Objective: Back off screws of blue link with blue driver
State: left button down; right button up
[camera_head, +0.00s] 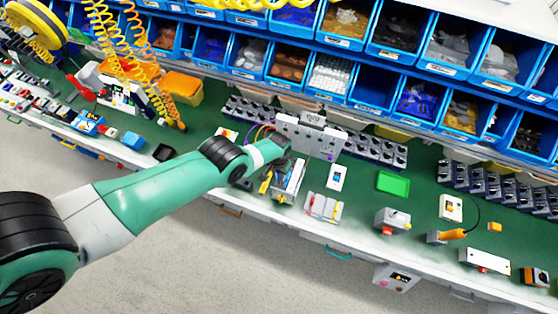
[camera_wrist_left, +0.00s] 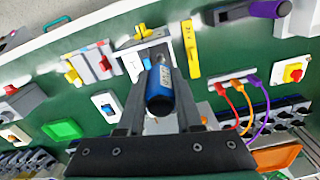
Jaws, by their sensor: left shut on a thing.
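In the left wrist view a blue driver (camera_wrist_left: 160,90) with a dark round end stands between the fingers of my left gripper (camera_wrist_left: 158,100), which is shut on it. Its handle end faces the camera and its tip is hidden. Beyond it is a grey-and-white fixture (camera_wrist_left: 128,64) with a yellow lever at its far end. In the head view my left gripper (camera_head: 282,160) is over this fixture (camera_head: 290,182), and a bit of blue shows there. I cannot tell the blue link or its screws apart. My right gripper is not in view.
A grey panel (camera_head: 302,136) with coloured cables stands just behind the fixture. A small blue-switch box (camera_head: 337,177) and a red-and-yellow switch piece (camera_head: 323,206) lie to the right. A green tray (camera_head: 392,183) is farther right. Blue bins (camera_head: 287,64) line the back.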

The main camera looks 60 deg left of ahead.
pick_arm(q)
jog(key=m, duration=0.6)
jog(key=shift+a+m, duration=0.15)
jog(key=shift+m, duration=0.25)
jog(key=m, duration=0.6)
jog(key=shift+a, duration=0.1)
jog(key=m, duration=0.6)
jog(key=shift+w+a+m+b, duration=0.1)
jog(key=shift+w+m+b, duration=0.05)
jog(key=shift+m+b, duration=0.25)
jog(key=m, duration=0.4)
jog(key=shift+w, duration=0.1)
jog(key=shift+f+b, duration=0.45)
jog(key=shift+b, duration=0.1)
